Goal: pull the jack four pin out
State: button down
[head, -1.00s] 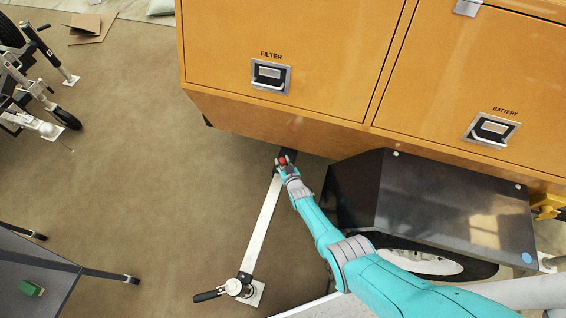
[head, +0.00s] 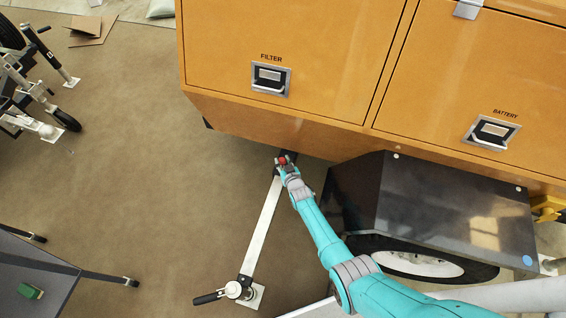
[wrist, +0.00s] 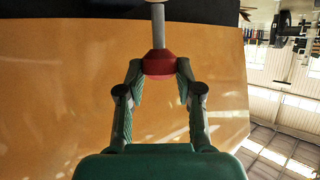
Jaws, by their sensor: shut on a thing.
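The jack four pin has a red knob (wrist: 159,64) and a grey shaft (wrist: 158,25), both showing in the wrist view. My gripper (wrist: 160,73) is shut on the red knob, with one finger on each side. A length of shaft shows between the knob and the top edge of the wrist view; its far end is out of sight. In the head view the red knob (head: 283,160) is at the inner end of the white jack leg (head: 262,228), by the orange cabinet's lower edge, with my gripper (head: 285,165) on it.
The orange cabinet (head: 290,50) stands behind the pin, with filter and battery doors. A black wheel fender (head: 450,205) is close to the right of my arm. A crank with a black handle (head: 208,298) is at the leg's outer end. Open floor lies left.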

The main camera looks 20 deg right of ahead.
jog(key=shift+w+r, duration=0.15)
jog(key=shift+r, duration=0.1)
jog(key=c, duration=0.7)
grip_release()
jog(key=shift+c, duration=0.2)
jog(key=shift+s, duration=0.35)
jog(key=v, duration=0.7)
